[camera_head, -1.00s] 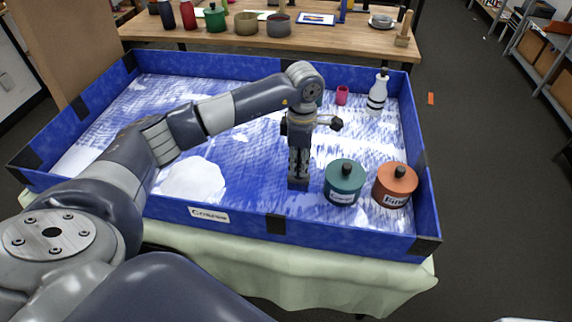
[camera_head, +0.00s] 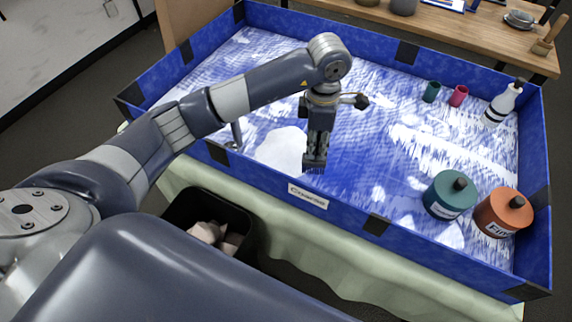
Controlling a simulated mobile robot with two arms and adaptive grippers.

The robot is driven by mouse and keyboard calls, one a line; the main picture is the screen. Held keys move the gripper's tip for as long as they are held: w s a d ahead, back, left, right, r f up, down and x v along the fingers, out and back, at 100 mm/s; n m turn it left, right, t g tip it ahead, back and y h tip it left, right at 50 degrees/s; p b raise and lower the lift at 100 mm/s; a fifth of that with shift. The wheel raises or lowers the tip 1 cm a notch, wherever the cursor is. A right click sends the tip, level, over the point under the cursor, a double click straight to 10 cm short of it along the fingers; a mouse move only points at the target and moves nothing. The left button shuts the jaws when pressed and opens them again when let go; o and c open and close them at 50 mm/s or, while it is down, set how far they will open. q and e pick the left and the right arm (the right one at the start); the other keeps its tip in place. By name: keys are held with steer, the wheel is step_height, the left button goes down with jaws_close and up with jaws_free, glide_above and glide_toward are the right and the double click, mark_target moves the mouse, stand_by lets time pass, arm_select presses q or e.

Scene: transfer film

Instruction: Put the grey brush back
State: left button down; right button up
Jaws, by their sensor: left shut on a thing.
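My left gripper (camera_head: 315,160) points down over the near part of the blue-walled tray (camera_head: 415,52). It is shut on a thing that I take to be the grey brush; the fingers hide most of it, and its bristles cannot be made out. The fingertips are beside a white patch (camera_head: 278,150) on the tray floor; I cannot tell whether they touch the floor. A small grey upright piece (camera_head: 236,133) shows by the near left wall, partly hidden by my arm. My right gripper is not in view.
A teal lidded pot (camera_head: 448,196) and an orange one (camera_head: 503,213) stand at the tray's right. A white bottle (camera_head: 499,106), a pink cup (camera_head: 458,96) and a green cup (camera_head: 432,92) stand behind. A black bin (camera_head: 190,205) is below the near wall.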

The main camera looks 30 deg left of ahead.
mark_target(314, 168)
arm_select(q)
step_height(314, 168, down, 5)
steer(key=shift+s+d+f+p, duration=0.1)
steer(key=shift+f+p, duration=0.1)
steer(key=shift+p, duration=0.5)
step_height(314, 168, down, 4)
steer(key=shift+r+p, duration=0.2)
steer(key=shift+p, duration=0.25)
steer(key=shift+f, duration=0.6)
steer(key=c, duration=1.5)
jaws_free()
steer(key=shift+r, duration=0.1)
steer(key=shift+o, duration=0.7)
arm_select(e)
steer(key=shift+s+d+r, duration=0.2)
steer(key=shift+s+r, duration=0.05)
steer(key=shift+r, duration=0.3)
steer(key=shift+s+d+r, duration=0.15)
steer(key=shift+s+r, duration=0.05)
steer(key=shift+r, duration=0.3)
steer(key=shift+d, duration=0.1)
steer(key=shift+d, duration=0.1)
